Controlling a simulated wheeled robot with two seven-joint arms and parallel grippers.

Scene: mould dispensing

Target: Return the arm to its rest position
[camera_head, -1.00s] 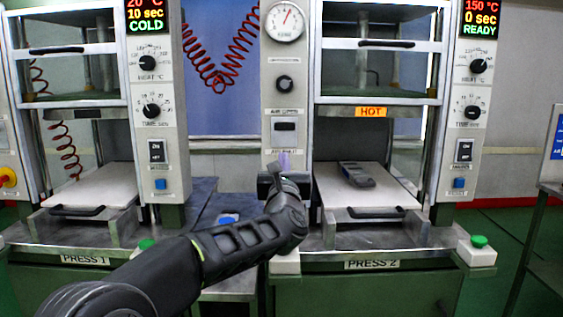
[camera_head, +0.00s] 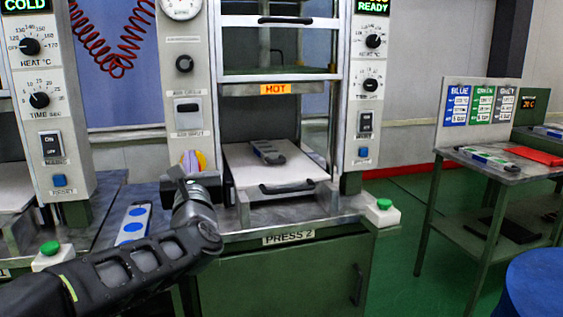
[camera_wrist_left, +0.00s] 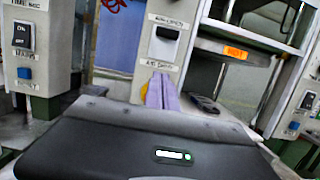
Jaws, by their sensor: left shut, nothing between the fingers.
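My left arm reaches in from the lower left in the head view. Its gripper (camera_head: 193,161) is shut and empty, with the fingertips pointing up in front of the column left of PRESS 2. In the left wrist view the closed fingers (camera_wrist_left: 161,92) stand upright past the dark wrist housing, holding nothing. A dark mould (camera_head: 268,153) lies on the pale pull-out plate (camera_head: 245,174) of PRESS 2, apart from the gripper and to its right. It also shows partly in the left wrist view (camera_wrist_left: 205,103). My right gripper is not in view.
A strip with blue discs (camera_head: 133,224) lies on the metal bench left of my arm. Green buttons (camera_head: 384,204) flank PRESS 2. A side table (camera_head: 482,164) with a red item (camera_head: 536,156) stands right, and a blue round top (camera_head: 538,284) lower right. Green floor between is clear.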

